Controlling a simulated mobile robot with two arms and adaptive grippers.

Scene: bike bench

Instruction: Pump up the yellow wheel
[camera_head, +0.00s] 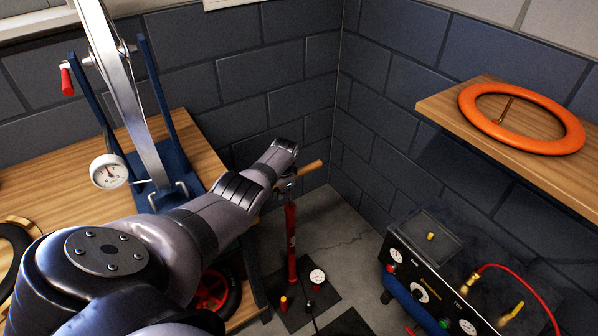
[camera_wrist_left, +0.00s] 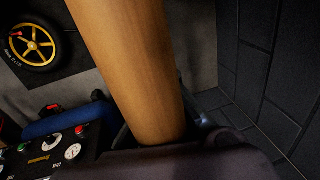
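The yellow wheel (camera_wrist_left: 35,46), with yellow spokes and a black tyre, lies on a dark mat at the upper left of the left wrist view. It does not show in the head view. A red floor pump (camera_head: 291,243) with a wooden handle (camera_head: 312,167) stands on the floor. My left gripper (camera_head: 279,178) is at the handle's middle and hides part of it. In the left wrist view the handle (camera_wrist_left: 130,65) runs down between the dark fingers, which seem closed around it. The pump's hose connection to the wheel cannot be seen. My right gripper is out of view.
A wooden bench (camera_head: 60,178) at the left carries a blue stand (camera_head: 170,165) with a dial gauge (camera_head: 108,171). A red-rimmed wheel (camera_head: 212,290) is below. A black compressor (camera_head: 425,270) stands at the right, under a shelf (camera_head: 450,105) with an orange ring (camera_head: 550,145).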

